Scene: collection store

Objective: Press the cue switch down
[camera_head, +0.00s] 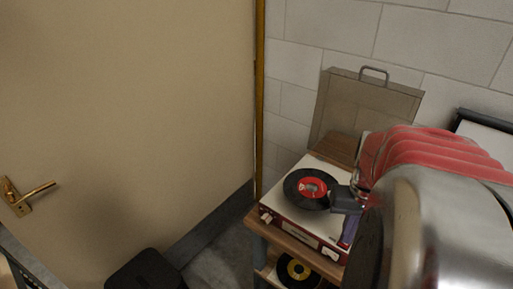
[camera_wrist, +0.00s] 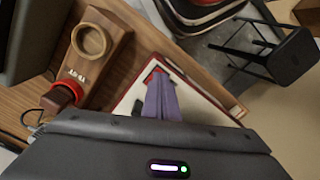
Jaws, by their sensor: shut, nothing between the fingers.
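In the wrist view the shut, empty fingers (camera_wrist: 160,88) are over a corner of the player's red-edged top (camera_wrist: 190,82). A small red and dark part shows at the fingertips; I cannot tell whether it is the cue switch or whether they touch it. My gripper and arm hide the player's right part.
The player stands on a wooden stand (camera_head: 262,226); another record (camera_head: 297,271) lies on the shelf below. In the wrist view a wooden block with a round ring (camera_wrist: 92,40) and a dark knob with a red collar (camera_wrist: 62,97) are left of my fingers. A black stool (camera_wrist: 285,58) stands right.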

